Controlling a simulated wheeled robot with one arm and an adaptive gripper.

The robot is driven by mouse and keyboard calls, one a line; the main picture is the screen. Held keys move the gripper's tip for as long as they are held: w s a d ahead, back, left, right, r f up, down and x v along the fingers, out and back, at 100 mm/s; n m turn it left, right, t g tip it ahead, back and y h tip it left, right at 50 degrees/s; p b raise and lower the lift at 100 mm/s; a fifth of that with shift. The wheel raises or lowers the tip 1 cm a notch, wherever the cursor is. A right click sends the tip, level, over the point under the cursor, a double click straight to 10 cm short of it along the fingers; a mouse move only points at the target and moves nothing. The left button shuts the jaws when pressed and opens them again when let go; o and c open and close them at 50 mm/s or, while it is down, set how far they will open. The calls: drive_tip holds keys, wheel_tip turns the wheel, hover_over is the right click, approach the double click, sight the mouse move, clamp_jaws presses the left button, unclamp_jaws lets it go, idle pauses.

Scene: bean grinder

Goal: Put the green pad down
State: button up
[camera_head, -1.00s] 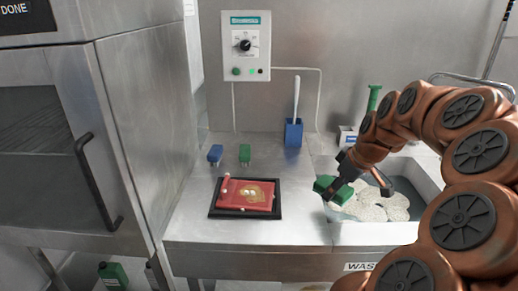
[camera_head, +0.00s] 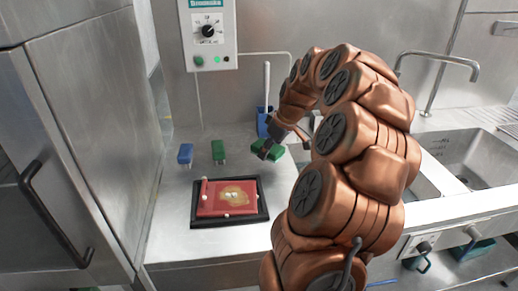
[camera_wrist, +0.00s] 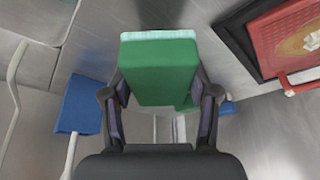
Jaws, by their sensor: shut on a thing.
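The green pad (camera_head: 266,150) is a green block with a pale, whitish-teal layer on one face. My gripper (camera_wrist: 163,95) is shut on the green pad, with a finger on each side in the wrist view. I cannot tell whether the pad touches the counter.
A red board (camera_head: 228,198) lies in a black tray (camera_head: 262,209) on the steel counter. A blue block (camera_head: 185,153) and another green block (camera_head: 218,151) stand behind it. Sinks lie right, partly hidden by my arm.

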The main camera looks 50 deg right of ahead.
sight(261, 139)
drive_tip(key=shift+w+d+f+p, duration=0.1)
drive_tip(key=shift+w+d, duration=0.1)
drive_tip(key=shift+w, duration=0.7)
drive_tip(key=shift+w+d+f+p, duration=0.1)
drive_tip(key=shift+w+d+p, duration=0.1)
drive_tip(key=shift+w, duration=0.65)
drive_tip(key=shift+w+d+f+p, duration=0.1)
drive_tip(key=shift+w+d, duration=0.1)
drive_tip(key=shift+w, duration=0.7)
drive_tip(key=shift+w+f, duration=0.1)
drive_tip(key=shift+w, duration=0.05)
drive_tip(key=shift+f+p, duration=0.3)
drive_tip(key=shift+f, duration=1.4)
drive_tip(key=shift+f+b, duration=0.45)
drive_tip(key=shift+b, duration=0.05)
drive_tip(key=o, duration=1.1)
drive_tip(key=shift+f, duration=0.15)
drive_tip(key=shift+r, duration=0.2)
